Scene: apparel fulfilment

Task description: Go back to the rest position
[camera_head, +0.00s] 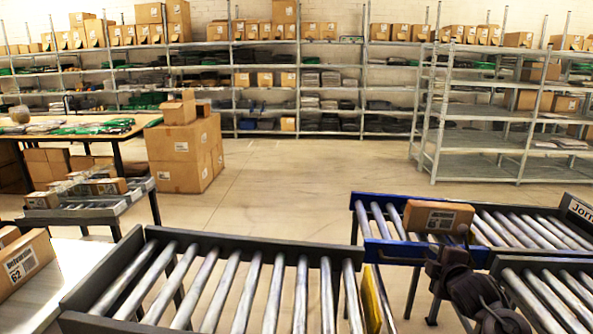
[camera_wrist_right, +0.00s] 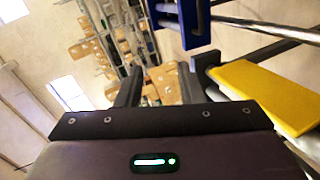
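My right gripper (camera_head: 448,250) is just in front of a brown labelled box (camera_head: 438,216) that lies on the right roller conveyor (camera_head: 500,228), by its blue section. In the right wrist view the two dark fingers of this gripper (camera_wrist_right: 160,84) stand apart with nothing held between them. Whether a finger touches the box cannot be told. My left gripper is not in view.
A front roller conveyor (camera_head: 215,249) spans the lower middle. A box marked 62 (camera_head: 22,262) sits at the lower left. A yellow panel (camera_head: 376,300) stands between the conveyors; it also shows in the wrist view (camera_wrist_right: 270,95). Open floor (camera_head: 290,185) lies beyond.

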